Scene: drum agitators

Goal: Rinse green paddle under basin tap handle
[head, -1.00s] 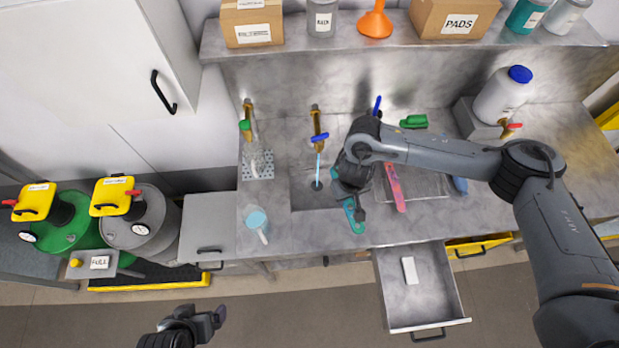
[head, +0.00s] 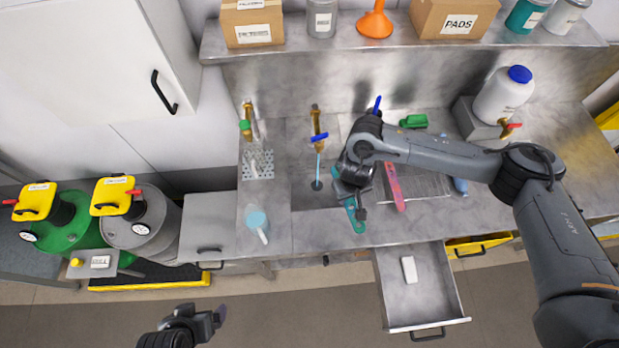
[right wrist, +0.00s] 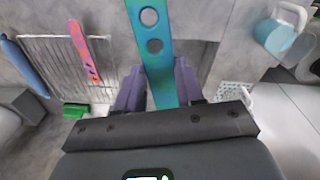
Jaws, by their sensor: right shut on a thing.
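My right gripper (head: 352,200) is shut on the green paddle (head: 355,222), a teal strip with holes. In the right wrist view the paddle (right wrist: 152,50) sits between the two fingers. The paddle is over the front right of the sink basin (head: 305,195), to the right of the drain. The brass basin tap (head: 316,118) has a blue handle (head: 319,137), and a pale blue stream (head: 318,168) runs from it to the drain. The paddle is apart from the stream. My left gripper (head: 207,320) is low at the front; its opening is unclear.
A pink paddle (head: 394,187) and a blue one (head: 460,185) lie on the ribbed drainboard (head: 428,186), right of my gripper. A second tap with a green handle (head: 245,125) and a light blue scoop (head: 257,222) are at left. An open drawer (head: 425,305) juts out in front.

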